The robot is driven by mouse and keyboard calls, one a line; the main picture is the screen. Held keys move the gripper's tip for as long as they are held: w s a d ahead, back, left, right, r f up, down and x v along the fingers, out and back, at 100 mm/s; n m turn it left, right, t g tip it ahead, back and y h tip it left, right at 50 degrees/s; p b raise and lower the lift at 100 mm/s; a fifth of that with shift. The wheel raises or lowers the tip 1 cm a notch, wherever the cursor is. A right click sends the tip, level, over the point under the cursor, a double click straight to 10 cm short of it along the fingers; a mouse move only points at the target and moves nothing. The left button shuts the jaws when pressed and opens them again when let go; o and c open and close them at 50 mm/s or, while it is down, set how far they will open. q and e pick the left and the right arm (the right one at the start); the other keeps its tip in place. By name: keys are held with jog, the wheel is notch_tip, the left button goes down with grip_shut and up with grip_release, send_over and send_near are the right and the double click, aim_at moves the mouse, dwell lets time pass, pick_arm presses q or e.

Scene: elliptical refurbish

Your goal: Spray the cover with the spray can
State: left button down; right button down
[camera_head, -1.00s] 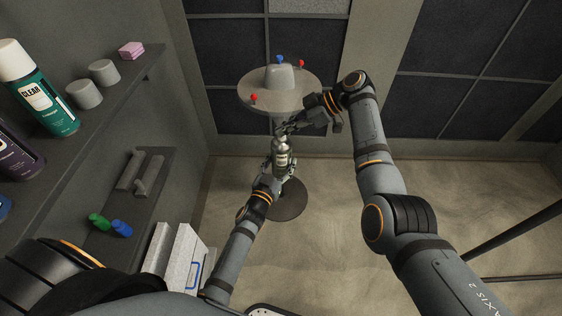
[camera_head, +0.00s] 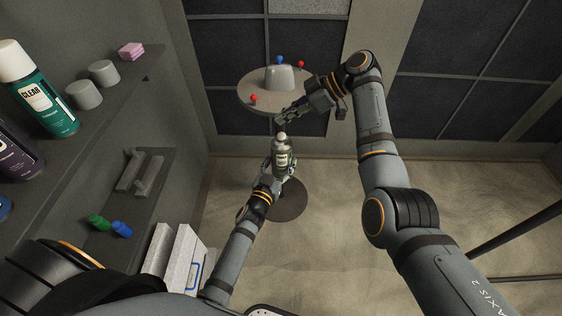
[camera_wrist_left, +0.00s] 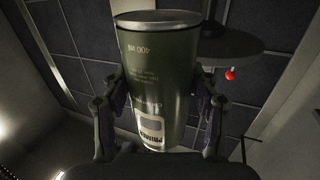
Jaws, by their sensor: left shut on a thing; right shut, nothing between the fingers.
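A green spray can (camera_head: 281,158) with a pale top stands roughly upright in front of the round table. My left gripper (camera_head: 280,168) is shut around its body. In the left wrist view the green can (camera_wrist_left: 160,90) fills the middle between the fingers, with "400 ml" and "PRIMER" upside down on its label. My right gripper (camera_head: 283,117) is shut and empty, just above the can's top at the table's front edge. The light grey cover (camera_head: 279,78) sits on the round table, behind both grippers and apart from the can.
The round table (camera_head: 252,90) carries red and blue knobs around the cover. Shelves on the left wall hold a teal "CLEAR" can (camera_head: 40,98), grey cups (camera_head: 84,93), a pink block (camera_head: 131,50), and green and blue caps (camera_head: 121,228). The floor at right is mostly clear.

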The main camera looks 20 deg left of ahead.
jog(key=v, duration=1.2)
jog(key=shift+w, duration=0.1)
dwell(0.5)
